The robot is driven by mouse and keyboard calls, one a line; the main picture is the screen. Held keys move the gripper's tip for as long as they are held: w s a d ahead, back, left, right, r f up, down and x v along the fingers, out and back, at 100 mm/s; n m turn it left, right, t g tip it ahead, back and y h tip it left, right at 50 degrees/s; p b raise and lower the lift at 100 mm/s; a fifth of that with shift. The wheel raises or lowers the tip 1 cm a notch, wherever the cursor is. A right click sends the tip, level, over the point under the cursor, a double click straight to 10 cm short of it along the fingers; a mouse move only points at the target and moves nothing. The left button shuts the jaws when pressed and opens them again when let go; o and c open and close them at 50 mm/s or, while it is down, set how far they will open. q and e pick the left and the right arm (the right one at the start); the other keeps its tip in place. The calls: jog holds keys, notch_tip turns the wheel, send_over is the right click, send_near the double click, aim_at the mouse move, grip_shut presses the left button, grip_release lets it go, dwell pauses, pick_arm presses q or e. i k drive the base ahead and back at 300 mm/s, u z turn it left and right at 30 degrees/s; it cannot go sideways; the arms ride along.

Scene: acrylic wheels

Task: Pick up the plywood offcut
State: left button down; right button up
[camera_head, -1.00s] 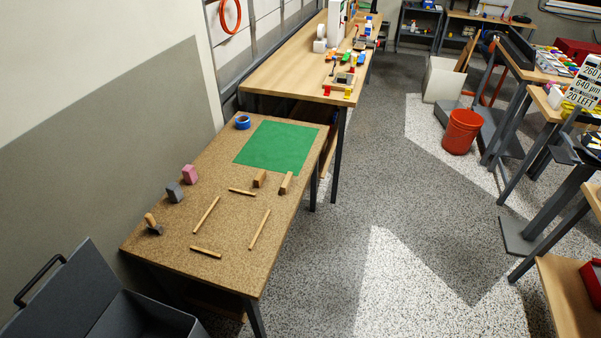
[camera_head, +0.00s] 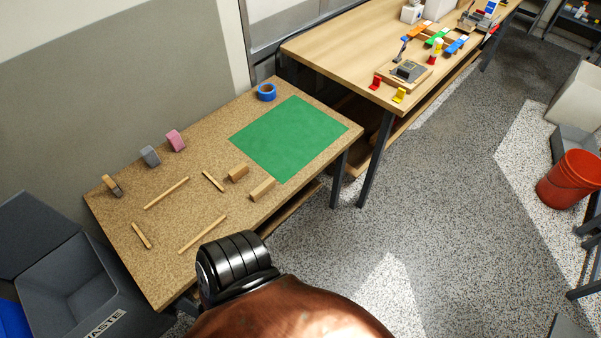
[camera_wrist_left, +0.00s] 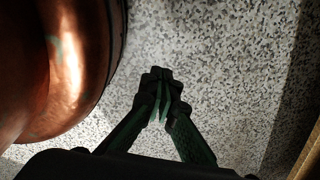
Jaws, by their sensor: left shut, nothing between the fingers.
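Several small wooden pieces lie on the cork-topped table (camera_head: 175,240). Thin strips (camera_head: 167,193), (camera_head: 213,181), (camera_head: 203,233) and (camera_head: 141,235) lie flat, and two thicker blocks (camera_head: 238,173) and (camera_head: 262,189) sit by the green mat (camera_head: 290,135). I cannot tell which piece, if any, is the plywood offcut. My left gripper (camera_wrist_left: 160,78) is shut and empty in the left wrist view, with speckled floor behind it and no wooden piece near its tips. My right gripper is in neither view.
Blue tape (camera_head: 267,92) sits at the table's back; pink (camera_head: 176,140) and grey (camera_head: 150,156) blocks and a wooden-handled tool (camera_head: 111,185) line the wall side. A grey waste bin (camera_head: 75,285) stands left, a longer workbench (camera_head: 340,55) behind, an orange bucket (camera_head: 568,180) right.

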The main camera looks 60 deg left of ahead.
aim_at(260, 192)
jog(key=i, duration=0.35)
jog(key=u, duration=3.55)
jog(key=i, duration=0.5)
jog(key=z, duration=0.05)
